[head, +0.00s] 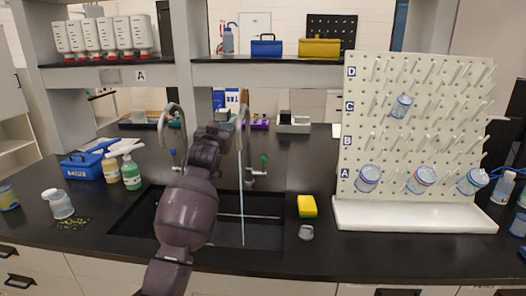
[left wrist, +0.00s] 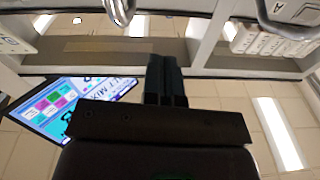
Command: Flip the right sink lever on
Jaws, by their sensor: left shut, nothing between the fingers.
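Two gooseneck faucets stand behind the black sink (head: 224,238). The right faucet (head: 243,112) has a green-tipped lever (head: 263,160) at its right side. A thin pale stream (head: 241,200) runs from this faucet down into the sink. The left faucet (head: 166,112) has a blue-tipped lever (head: 173,153). My left arm rises over the sink, and its hand is between the faucets, close to the right one. In the left wrist view my left gripper (left wrist: 166,80) is shut and empty, with its fingers pressed together. My right gripper is in neither view.
A yellow sponge (head: 307,206) lies right of the sink. A white pegboard (head: 415,125) with hanging beakers stands farther right. Bottles (head: 131,172) and a blue box (head: 83,164) stand at left. A shelf (head: 263,72) spans above. The counter front right is clear.

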